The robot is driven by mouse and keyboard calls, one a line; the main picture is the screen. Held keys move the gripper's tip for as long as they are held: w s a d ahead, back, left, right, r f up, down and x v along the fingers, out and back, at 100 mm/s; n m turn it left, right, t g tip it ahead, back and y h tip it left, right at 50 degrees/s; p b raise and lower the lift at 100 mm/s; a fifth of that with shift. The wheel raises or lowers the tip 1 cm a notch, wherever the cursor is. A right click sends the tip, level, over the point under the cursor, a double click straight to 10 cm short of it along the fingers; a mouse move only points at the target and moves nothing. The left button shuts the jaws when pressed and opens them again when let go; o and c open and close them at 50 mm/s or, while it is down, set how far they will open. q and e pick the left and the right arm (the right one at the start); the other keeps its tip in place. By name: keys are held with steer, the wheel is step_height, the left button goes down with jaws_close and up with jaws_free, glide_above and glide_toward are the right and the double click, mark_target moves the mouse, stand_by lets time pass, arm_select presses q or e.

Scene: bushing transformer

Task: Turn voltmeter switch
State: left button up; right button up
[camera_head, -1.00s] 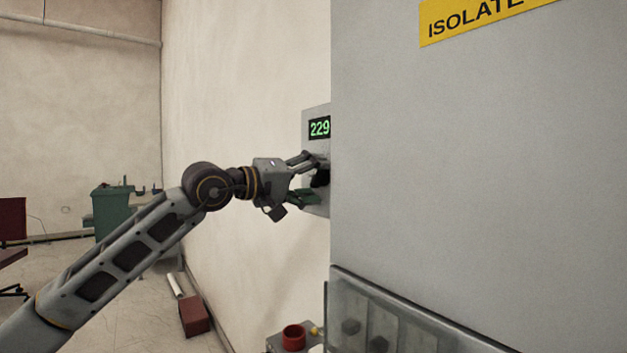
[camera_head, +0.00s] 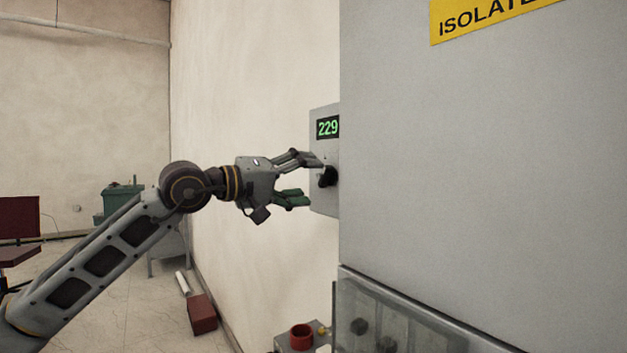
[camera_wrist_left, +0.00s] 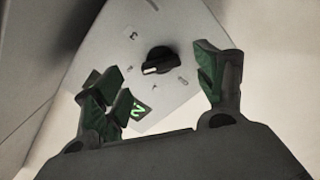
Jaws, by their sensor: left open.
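The voltmeter panel (camera_head: 325,190) is a grey plate on the wall, partly hidden by the large grey cabinet in the head view. The black voltmeter switch (camera_head: 328,177) sits below the display. In the left wrist view the switch (camera_wrist_left: 160,60) is a black knob with a pale pointer mark, and printed marks surround it. My left gripper (camera_head: 308,180) is open, its fingers apart and just short of the switch. In the left wrist view its green-padded fingers (camera_wrist_left: 160,85) stand either side of the knob, not touching it. My right gripper is out of view.
The large grey cabinet (camera_head: 480,170) with a yellow ISOLATE sign (camera_head: 480,18) fills the right side. A box with a red round part (camera_head: 301,336) stands below the panel. A dark red block (camera_head: 202,314) lies on the floor. Open air lies left of the panel.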

arm_select(q)
steer(key=v, duration=0.7)
stand_by(0.3)
stand_by(0.3)
